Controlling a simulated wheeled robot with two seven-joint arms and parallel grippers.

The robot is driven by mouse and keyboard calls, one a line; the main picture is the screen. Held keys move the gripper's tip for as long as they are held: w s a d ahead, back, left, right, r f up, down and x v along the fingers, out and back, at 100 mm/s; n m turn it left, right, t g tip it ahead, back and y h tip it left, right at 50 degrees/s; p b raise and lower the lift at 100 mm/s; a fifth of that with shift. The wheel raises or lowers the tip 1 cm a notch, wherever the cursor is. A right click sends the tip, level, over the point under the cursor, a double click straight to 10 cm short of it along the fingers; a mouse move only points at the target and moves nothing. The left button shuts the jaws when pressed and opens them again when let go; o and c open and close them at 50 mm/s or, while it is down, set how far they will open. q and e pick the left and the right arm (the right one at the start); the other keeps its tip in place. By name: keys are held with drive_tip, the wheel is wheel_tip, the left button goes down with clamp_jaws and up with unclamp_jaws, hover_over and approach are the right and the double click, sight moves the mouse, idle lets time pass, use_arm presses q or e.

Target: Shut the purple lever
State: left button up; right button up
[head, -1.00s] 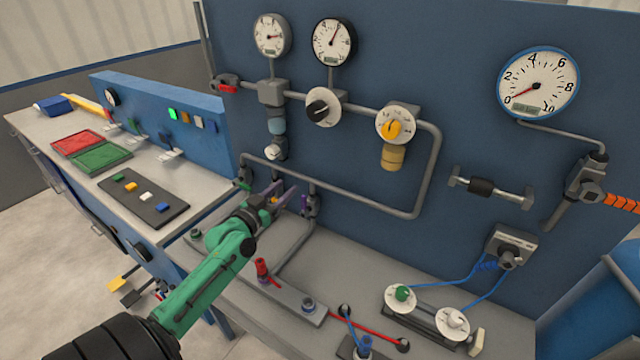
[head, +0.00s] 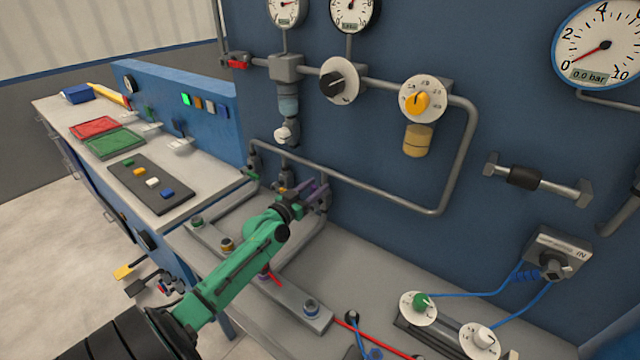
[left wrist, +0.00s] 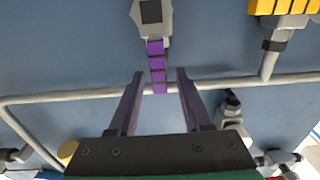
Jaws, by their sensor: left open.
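The purple lever (left wrist: 157,68) hangs from a grey valve body (left wrist: 152,14) near the top middle of the left wrist view, in front of a grey pipe. My left gripper (left wrist: 160,76) is open, its two fingers apart on either side of the lever's lower end, with gaps on both sides. In the head view my left gripper (head: 310,196) is at the rightmost of the small valves under the pipe loop. There its fingers and the lever overlap, and I cannot separate them clearly. My right gripper is not in view.
A yellow-handled valve (left wrist: 284,8) is at the top right of the left wrist view. The grey pipe (head: 380,198) runs along the blue panel. Below it a grey rail (head: 288,297) with knobs lies on the bench.

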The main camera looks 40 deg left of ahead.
use_arm(q)
drive_tip(key=w, duration=0.2)
drive_tip(key=shift+w+f, duration=0.1)
drive_tip(key=shift+w, duration=0.3)
drive_tip(key=shift+s, duration=0.1)
clamp_jaws()
idle(1.0)
